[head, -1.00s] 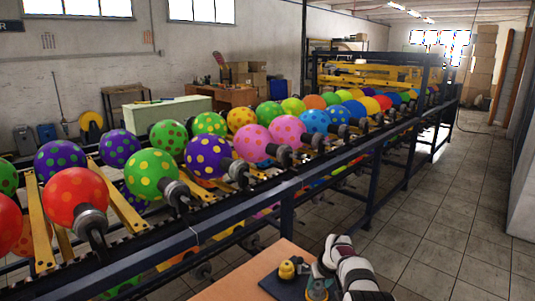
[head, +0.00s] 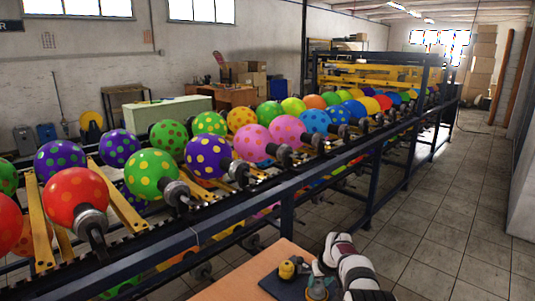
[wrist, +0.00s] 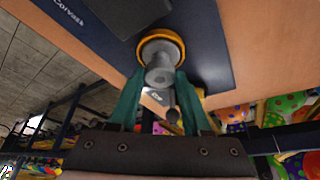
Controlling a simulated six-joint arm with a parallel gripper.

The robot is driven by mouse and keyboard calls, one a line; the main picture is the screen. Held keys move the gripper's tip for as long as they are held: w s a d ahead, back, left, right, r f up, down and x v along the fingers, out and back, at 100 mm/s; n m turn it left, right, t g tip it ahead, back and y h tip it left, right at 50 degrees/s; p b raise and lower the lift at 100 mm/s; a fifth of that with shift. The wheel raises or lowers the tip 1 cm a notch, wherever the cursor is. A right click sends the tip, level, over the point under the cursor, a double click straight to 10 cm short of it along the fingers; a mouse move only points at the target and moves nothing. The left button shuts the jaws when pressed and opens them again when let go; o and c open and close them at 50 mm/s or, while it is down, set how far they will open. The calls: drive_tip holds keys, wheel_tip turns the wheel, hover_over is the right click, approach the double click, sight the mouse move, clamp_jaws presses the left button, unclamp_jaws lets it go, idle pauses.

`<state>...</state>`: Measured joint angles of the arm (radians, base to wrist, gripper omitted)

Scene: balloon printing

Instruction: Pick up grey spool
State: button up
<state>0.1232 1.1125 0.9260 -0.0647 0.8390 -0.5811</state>
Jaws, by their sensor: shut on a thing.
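The grey spool (wrist: 160,72) has a round grey body with an orange-yellow rim. In the wrist view it sits between the two green fingers of my gripper (wrist: 160,80), which is shut on it. It is over the dark mat (wrist: 207,45), and I cannot tell whether it touches the mat. In the head view my gripper (head: 318,286) is low at the mat's right part, and the spool is hard to make out there. A yellow spool (head: 287,269) with a dark top stands on the mat just to the left.
The mat lies on an orange-brown table (head: 225,288) at the bottom of the head view. A dark conveyor rail (head: 290,186) carrying several dotted balloons runs behind it. Tiled floor (head: 440,240) lies open to the right.

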drive_tip(key=shift+r, duration=0.35)
drive_tip(key=shift+r, duration=3.1)
